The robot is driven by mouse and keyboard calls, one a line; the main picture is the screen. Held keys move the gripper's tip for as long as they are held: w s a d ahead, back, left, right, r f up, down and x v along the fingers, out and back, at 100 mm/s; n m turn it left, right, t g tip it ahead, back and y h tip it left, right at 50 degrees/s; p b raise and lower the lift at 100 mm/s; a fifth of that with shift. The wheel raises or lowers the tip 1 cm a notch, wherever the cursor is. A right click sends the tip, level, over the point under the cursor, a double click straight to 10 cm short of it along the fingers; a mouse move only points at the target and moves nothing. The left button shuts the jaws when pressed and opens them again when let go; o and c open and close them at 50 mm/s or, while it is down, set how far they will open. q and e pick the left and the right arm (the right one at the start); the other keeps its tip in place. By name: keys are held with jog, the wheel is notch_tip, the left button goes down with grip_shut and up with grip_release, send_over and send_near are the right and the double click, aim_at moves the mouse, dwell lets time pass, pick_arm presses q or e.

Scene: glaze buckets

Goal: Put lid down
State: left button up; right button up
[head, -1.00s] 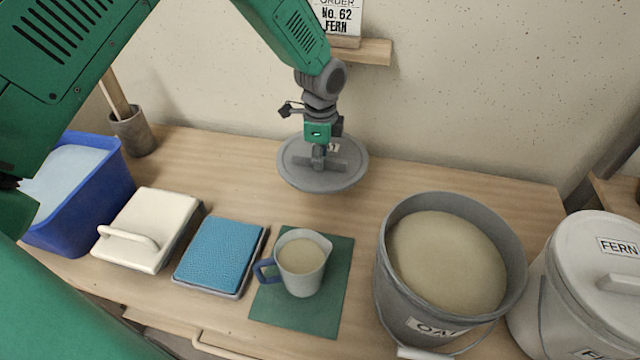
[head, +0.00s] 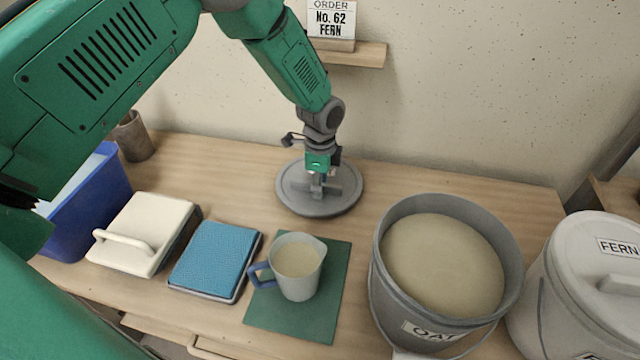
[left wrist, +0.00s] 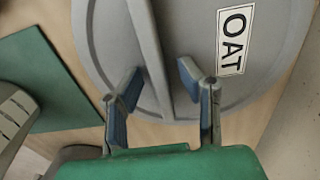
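The grey round lid (head: 290,190), with a bar handle across its top, lies flat on the back of the wooden table, as far as I can tell touching it. In the left wrist view its OAT label (left wrist: 236,40) shows, and the handle (left wrist: 150,50) runs between my fingers. My left gripper (left wrist: 158,82) is over the lid, its two blue-padded fingers apart on either side of the handle with gaps. It also shows from above in the head view (head: 318,182). The open grey OAT bucket (head: 385,290), full of cream glaze, stands at the right. My right gripper is not in view.
A jug (head: 300,285) of glaze stands on a green mat (head: 325,315). A blue sponge (head: 214,255), a white handled block (head: 150,225), a blue tub (head: 85,220) and a grey cup (head: 135,140) are to the left. A lidded FERN bucket (head: 560,290) is far right.

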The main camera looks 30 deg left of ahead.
pick_arm(q)
notch_tip(320, 180, up, 12)
jog(key=p, duration=0.1)
jog(key=shift+p, duration=0.4)
jog(key=shift+a, duration=0.25)
